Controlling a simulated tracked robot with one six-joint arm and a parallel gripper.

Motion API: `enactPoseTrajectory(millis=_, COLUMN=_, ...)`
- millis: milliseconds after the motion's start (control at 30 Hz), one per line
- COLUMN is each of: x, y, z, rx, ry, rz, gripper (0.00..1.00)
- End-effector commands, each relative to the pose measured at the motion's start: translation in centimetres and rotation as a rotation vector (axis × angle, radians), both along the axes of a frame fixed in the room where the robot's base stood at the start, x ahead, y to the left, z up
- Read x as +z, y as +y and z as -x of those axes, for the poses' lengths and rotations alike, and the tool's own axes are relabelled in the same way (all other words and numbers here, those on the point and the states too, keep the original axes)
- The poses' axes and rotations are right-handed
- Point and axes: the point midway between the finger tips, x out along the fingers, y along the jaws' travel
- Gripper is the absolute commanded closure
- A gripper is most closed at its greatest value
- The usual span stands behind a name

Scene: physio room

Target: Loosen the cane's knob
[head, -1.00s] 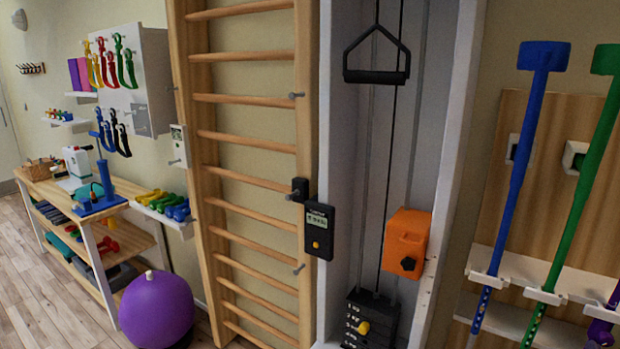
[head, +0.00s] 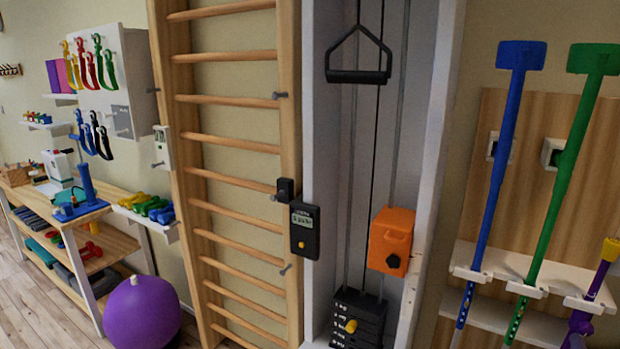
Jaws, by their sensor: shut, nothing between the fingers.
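Several canes stand in a white holder on a wooden wall panel at the right. The blue cane (head: 492,165) and the green cane (head: 566,160) are upright and lean slightly. A purple cane (head: 602,275) with a yellow top (head: 610,249) shows at the right edge, partly cut off. Rows of holes show low on the blue and green shafts. My gripper is not in view.
A white pulley frame (head: 438,120) stands left of the canes, with a black handle (head: 357,77), an orange box (head: 390,236) and a weight stack (head: 352,325). Wooden wall bars (head: 228,141), a purple ball (head: 141,312) and a shelf table (head: 112,240) are further left.

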Motion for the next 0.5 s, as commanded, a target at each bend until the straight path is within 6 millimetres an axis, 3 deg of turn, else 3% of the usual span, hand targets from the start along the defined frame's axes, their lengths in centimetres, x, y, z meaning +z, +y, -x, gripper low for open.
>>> enactPoseTrajectory(millis=500, x=-0.36, y=0.31, z=0.39, rx=0.001, ry=0.003, rz=-0.002, gripper=1.00)
